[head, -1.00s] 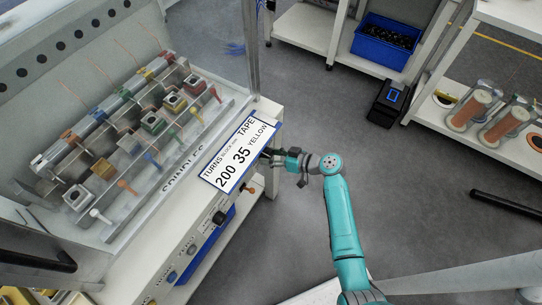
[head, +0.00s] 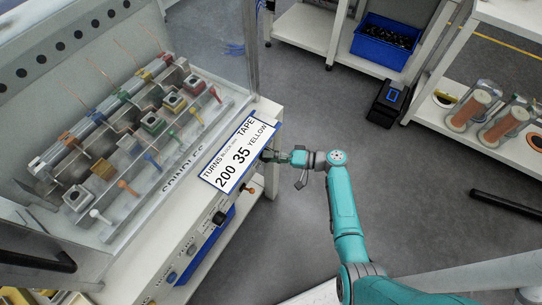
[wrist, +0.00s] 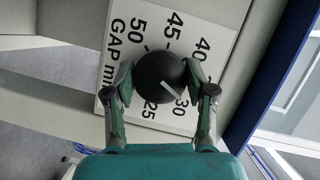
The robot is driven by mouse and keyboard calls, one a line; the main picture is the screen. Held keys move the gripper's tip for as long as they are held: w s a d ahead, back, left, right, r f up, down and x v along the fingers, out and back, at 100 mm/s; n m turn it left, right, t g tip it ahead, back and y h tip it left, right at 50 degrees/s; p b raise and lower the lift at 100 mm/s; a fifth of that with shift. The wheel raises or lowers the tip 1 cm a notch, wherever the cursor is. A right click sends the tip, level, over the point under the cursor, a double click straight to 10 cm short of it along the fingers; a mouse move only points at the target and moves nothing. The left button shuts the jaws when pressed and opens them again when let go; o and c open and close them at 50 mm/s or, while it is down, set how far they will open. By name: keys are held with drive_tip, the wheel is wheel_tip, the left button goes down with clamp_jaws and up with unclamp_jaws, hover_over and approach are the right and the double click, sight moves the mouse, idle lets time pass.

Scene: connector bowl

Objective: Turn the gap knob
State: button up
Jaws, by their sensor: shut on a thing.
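The plate reads "GAP mm" with 50, 45, 40, 30 and 25 visible. The pointer aims lower right, toward the 30. My gripper (wrist: 159,80) is shut on the knob, one finger on each side. The right finger covers the plate between 40 and 30. In the head view my gripper (head: 270,156) is at the machine's front right corner, and the knob is hidden there.
A card (head: 240,154) on the machine reads turns 200, block mm 35, tape yellow. Another black knob (head: 219,217) and an orange lever (head: 248,188) sit on the front panel near my gripper.

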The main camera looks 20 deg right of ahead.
drive_tip(key=shift+m+t+y, duration=0.3)
drive_tip(key=shift+m+y, duration=0.2)
drive_tip(key=shift+m, duration=0.9)
drive_tip(key=shift+f, duration=0.1)
drive_tip(key=o, duration=1.2)
drive_tip(key=shift+c, duration=0.2)
drive_tip(key=v, duration=1.2)
drive_tip(key=shift+f, duration=0.15)
